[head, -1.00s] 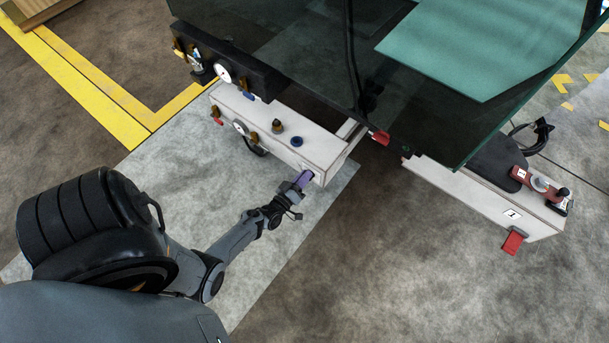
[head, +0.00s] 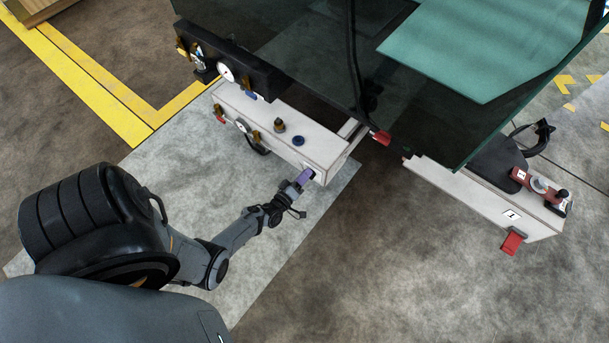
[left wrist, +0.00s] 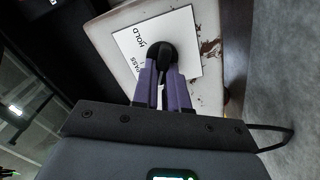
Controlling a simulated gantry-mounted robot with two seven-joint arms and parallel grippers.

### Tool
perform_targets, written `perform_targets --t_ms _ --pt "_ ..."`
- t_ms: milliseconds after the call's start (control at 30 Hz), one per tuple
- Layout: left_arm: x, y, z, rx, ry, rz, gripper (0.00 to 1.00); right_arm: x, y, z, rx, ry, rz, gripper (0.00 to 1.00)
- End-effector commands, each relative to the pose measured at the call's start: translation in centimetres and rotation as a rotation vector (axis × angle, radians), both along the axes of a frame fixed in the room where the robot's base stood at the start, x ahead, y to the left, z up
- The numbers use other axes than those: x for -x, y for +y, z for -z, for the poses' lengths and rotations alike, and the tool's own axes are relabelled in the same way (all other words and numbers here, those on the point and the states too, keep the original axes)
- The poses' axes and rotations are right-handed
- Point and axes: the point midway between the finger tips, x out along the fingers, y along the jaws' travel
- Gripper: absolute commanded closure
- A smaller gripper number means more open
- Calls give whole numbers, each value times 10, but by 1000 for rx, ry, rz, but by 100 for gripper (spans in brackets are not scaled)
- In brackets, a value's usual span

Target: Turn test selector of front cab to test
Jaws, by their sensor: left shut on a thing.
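The selector (left wrist: 160,51) is a black knob on a white label plate (left wrist: 186,30) on the end face of the white box (head: 322,156). The words HOLD and PASS can be read on the plate; the rest is hidden. My left gripper (head: 307,176) is at this end face, its purple fingers close to the box. In the left wrist view my left gripper (left wrist: 161,72) is shut on the black selector knob. The fingers hide part of the knob, so its exact setting is hard to tell. My right gripper is not in view.
Dark glass (head: 310,50) of the cab hangs above the white box. A black bar with gauges (head: 226,73) sits behind it. Another white beam (head: 480,200) with a red block (head: 512,243) stands at the right. The floor (head: 330,280) in front is open.

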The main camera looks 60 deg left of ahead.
Motion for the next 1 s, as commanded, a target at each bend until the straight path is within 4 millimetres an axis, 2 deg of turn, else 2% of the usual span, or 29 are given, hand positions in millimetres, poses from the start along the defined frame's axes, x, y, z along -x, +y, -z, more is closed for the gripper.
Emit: perform_targets --t_ms 167,200,367,767,1000 --pt "0 0 1 2 1 0 100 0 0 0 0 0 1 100" --pt "0 0 1 2 1 0 86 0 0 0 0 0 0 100" --pt "0 0 0 1 0 0 62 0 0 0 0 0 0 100" --pt "5 -2 -1 0 1 0 62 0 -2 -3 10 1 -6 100" --pt "37 -13 -2 1 5 0 62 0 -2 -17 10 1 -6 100"
